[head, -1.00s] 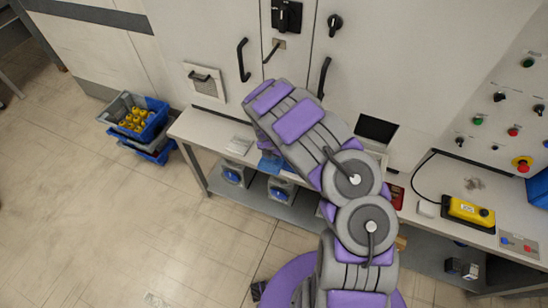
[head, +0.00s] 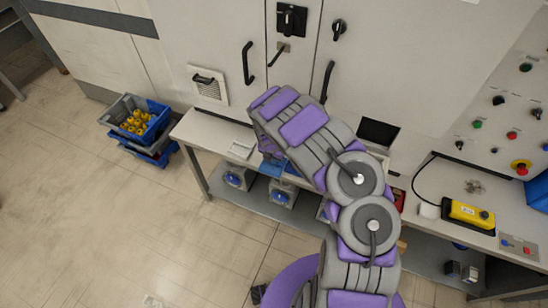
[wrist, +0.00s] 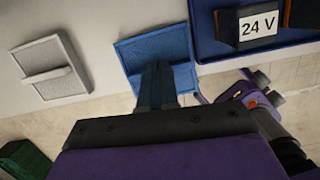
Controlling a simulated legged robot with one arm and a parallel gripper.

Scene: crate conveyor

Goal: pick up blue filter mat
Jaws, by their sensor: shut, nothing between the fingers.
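The blue filter mat (wrist: 150,48) lies on the light worktop in the wrist view, at the upper middle, with a raised strip across it. My gripper (wrist: 158,72) is shut and empty, its dark fingers over the mat's near part and hiding some of it. I cannot tell whether the fingertips touch the mat. In the head view a part of the blue mat (head: 271,167) shows at the worktop's front edge, and my arm covers the rest.
A white filter mat (wrist: 52,68) lies left of the blue one. A dark blue tray (wrist: 212,46) with a 24 V box (wrist: 256,27) stands close on the right. The worktop's front edge runs just below the mats. A yellow control box (head: 470,214) sits further right.

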